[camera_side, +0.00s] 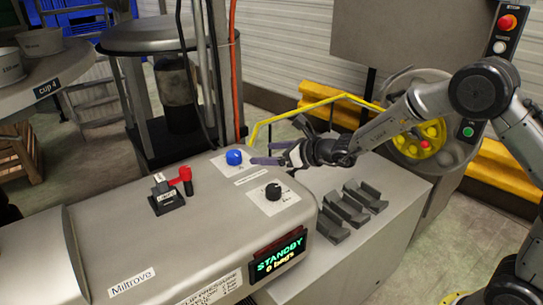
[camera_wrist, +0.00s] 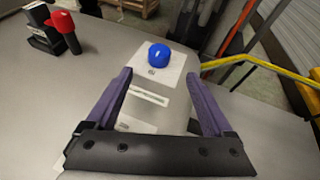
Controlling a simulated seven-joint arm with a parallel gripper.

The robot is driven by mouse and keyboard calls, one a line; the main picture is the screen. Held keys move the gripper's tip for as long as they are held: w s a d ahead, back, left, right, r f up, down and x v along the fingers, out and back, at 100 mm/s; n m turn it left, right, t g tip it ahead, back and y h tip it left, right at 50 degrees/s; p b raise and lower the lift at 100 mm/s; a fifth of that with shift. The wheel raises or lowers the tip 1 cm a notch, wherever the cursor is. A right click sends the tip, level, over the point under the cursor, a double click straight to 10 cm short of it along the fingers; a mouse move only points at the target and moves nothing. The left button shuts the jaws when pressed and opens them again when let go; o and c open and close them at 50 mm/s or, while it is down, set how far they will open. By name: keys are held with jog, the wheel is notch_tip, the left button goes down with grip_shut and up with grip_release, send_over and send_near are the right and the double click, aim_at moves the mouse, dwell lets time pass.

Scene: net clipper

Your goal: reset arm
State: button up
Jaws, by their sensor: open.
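My gripper (camera_side: 268,153) is above the right part of the grey machine top (camera_side: 110,230) in the side view, near a blue knob (camera_side: 234,157) and a black knob (camera_side: 273,191). In the wrist view my gripper (camera_wrist: 158,100) has its two purple fingers spread wide apart with nothing held between them. The blue knob (camera_wrist: 159,54) shows beyond the fingertips, on a pale label plate. The black knob is not visible in the wrist view.
A red-handled lever (camera_side: 184,175) on a black base stands on the machine top. A lit display (camera_side: 278,257) reads "STANDBY 0 bags". Black angled holders (camera_side: 350,203) sit at right. A yellow bar (camera_side: 320,101) runs behind my gripper. A round table (camera_side: 45,75) stands back left.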

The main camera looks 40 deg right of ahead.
jog(key=s+a+r+n+t+y, duration=0.1)
jog(key=s+r+n, duration=0.1)
jog(key=r, duration=0.6)
jog(key=s+a+r+n+t+y, duration=0.1)
jog(key=s+r+n, duration=0.2)
jog(key=r, duration=0.5)
jog(key=s+a+r+n+g+y, duration=0.2)
jog(key=s+r+n, duration=0.1)
jog(key=s+n, duration=0.5)
jog(key=s+a+r+n+g+y, duration=0.1)
jog(key=s+a+r+n+g, duration=0.2)
jog(key=s+n, duration=0.6)
jog(key=s+d+f+n+g+h, duration=0.2)
jog(key=s+d+f+n+h, duration=0.2)
jog(key=s+d+f, duration=0.3)
jog(key=s+d+f+n+g+h, duration=0.2)
jog(key=s+d+f+n+h, duration=0.3)
jog(key=s, duration=0.7)
jog(key=shift+d+f+n, duration=0.5)
jog(key=shift+d+f, duration=0.45)
jog(key=shift+d, duration=0.2)
